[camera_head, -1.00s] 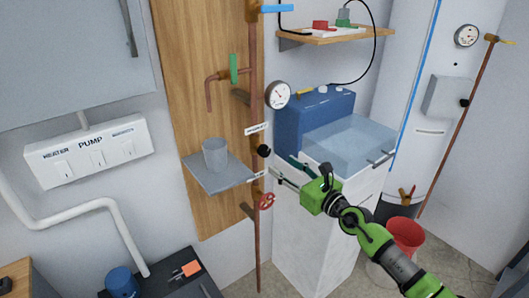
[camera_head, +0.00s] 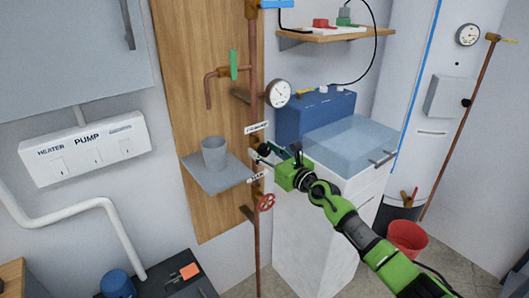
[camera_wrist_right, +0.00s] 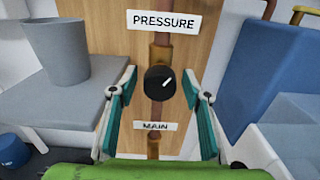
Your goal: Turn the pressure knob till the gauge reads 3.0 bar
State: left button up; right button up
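The black pressure knob (camera_wrist_right: 159,83) has a white pointer mark tilted to the upper right. It sits on the copper pipe below the PRESSURE label (camera_wrist_right: 163,21); in the head view the knob (camera_head: 263,149) is partly hidden by my gripper. My right gripper (camera_head: 267,154) is at the knob. In the right wrist view its teal fingers (camera_wrist_right: 160,78) are open, one on each side, with a gap to the knob on both sides. The round white gauge (camera_head: 277,93) is above the knob; its reading is too small to tell. My left gripper is not in view.
A grey cup (camera_head: 214,154) stands on a shelf (camera_head: 226,179) left of the pipe. A red valve wheel (camera_head: 266,202) is below the MAIN label (camera_wrist_right: 156,126). A blue box (camera_head: 310,116) and a clear basin (camera_head: 352,143) are to the right.

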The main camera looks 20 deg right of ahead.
jog(key=c, duration=0.9)
jog(key=m+p, duration=0.2)
jog(key=m, duration=0.2)
jog(key=shift+r+m+p, duration=0.1)
jog(key=shift+m+p, duration=0.2)
jog(key=shift+p, duration=0.1)
jog(key=m+p, duration=0.2)
jog(key=m, duration=0.3)
jog(key=shift+a, duration=0.1)
jog(key=o, duration=1.1)
jog(key=shift+o, duration=0.2)
